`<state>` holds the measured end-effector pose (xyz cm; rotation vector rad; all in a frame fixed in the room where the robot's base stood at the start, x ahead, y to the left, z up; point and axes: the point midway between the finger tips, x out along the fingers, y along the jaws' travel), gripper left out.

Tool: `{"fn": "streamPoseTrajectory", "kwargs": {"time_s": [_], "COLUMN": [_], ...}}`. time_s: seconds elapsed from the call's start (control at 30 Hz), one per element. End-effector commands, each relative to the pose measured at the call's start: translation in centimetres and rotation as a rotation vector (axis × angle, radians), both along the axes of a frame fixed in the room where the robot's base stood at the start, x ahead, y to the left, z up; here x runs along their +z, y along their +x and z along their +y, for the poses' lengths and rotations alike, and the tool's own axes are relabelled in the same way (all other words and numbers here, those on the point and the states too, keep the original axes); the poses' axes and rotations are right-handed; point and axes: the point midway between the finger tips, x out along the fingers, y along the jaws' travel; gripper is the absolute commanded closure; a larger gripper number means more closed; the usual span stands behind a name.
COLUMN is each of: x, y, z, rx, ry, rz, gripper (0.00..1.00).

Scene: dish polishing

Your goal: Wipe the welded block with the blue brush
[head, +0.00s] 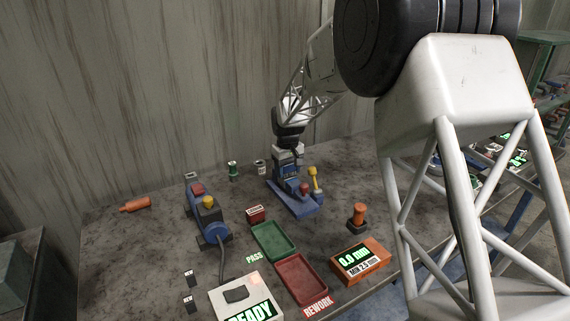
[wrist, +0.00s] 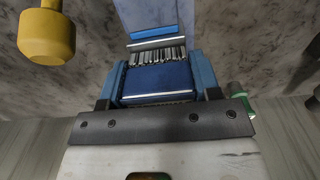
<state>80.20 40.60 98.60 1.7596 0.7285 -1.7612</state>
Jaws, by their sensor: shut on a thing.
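My gripper (wrist: 158,92) is shut on the blue brush (wrist: 158,78). The brush is a blue block with a row of pale bristles, held between two blue fingers. In the head view my gripper (head: 288,160) is low over a blue fixture (head: 297,205) with a yellow knob (head: 313,174) and a dark red knob (head: 304,188). The yellow knob also shows at the upper left of the wrist view (wrist: 47,36). I cannot make out the welded block; the gripper and brush may hide it. I cannot tell whether the bristles touch anything.
A second blue device (head: 207,218) with knobs and a cable stands left. A green tray (head: 274,241), red tray (head: 301,279), READY box (head: 246,299) and orange gauge box (head: 361,262) lie in front. An orange-topped piece (head: 358,216) stands right, an orange bottle (head: 135,204) far left.

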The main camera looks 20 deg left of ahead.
Motion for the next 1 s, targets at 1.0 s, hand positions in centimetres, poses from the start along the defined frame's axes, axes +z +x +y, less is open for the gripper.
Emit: {"fn": "streamPoseTrajectory", "kwargs": {"time_s": [1.0], "x": [1.1], "y": [1.5], "z": [1.5], "rx": [0.001], "ry": [0.002], "rz": [-0.004], "gripper": [0.69]}}
